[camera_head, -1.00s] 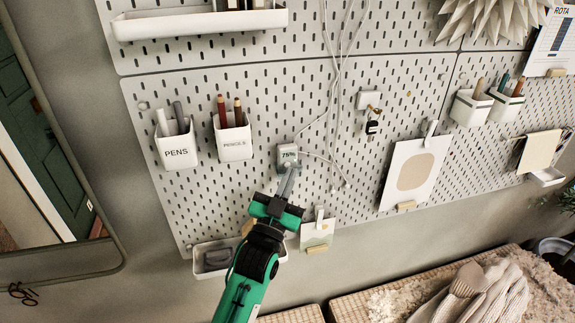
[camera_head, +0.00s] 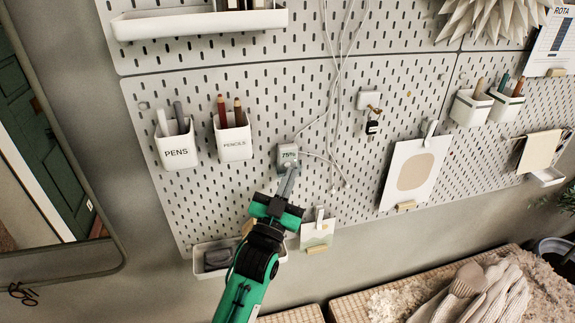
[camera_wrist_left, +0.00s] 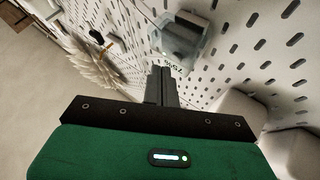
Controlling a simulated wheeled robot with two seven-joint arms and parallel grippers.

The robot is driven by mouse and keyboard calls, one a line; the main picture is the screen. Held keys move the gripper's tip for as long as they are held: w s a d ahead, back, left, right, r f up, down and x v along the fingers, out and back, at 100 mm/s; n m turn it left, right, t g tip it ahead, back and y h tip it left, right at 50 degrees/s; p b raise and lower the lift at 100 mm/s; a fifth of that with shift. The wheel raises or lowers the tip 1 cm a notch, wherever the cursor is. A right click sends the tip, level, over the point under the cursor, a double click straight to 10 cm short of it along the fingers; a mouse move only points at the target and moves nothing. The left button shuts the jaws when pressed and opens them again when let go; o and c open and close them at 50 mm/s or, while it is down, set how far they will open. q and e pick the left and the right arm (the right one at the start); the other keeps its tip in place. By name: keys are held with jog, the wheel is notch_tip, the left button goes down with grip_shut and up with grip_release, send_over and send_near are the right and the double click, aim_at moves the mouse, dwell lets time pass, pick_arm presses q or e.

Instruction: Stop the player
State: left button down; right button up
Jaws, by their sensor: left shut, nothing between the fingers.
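The player (camera_head: 288,154) is a small grey-white box on the pegboard with a screen reading 75% and white cables running from it. It also shows in the left wrist view (camera_wrist_left: 182,40), just beyond the fingertips. My left gripper (camera_head: 289,172) is shut and empty. Its fingertips are at the lower front of the player and overlap it in the head view; I cannot tell for sure whether they touch. In the left wrist view the closed fingers (camera_wrist_left: 161,80) point at the player's lower part. My right gripper is not in view.
A pens cup (camera_head: 176,150) and a pencils cup (camera_head: 233,142) hang left of the player. A key hook (camera_head: 369,100) and a card (camera_head: 414,172) are to its right. A small tray (camera_head: 212,258) hangs below. Loose cables (camera_head: 330,110) run above the player.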

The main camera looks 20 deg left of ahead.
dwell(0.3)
pick_arm(q)
jog(key=shift+w+a, duration=0.1)
jog(key=shift+w, duration=0.05)
dwell(0.4)
jog(key=shift+w+a, duration=0.15)
jog(key=shift+w, duration=0.1)
jog(key=shift+w+a, duration=0.3)
dwell(1.3)
jog(key=shift+d, duration=0.15)
jog(key=shift+s+d+f, duration=0.1)
jog(key=shift+s+f, duration=0.05)
jog(key=shift+f, duration=0.05)
jog(key=shift+s+d+f, duration=0.1)
jog(key=shift+s+d, duration=0.1)
jog(key=shift+s, duration=0.2)
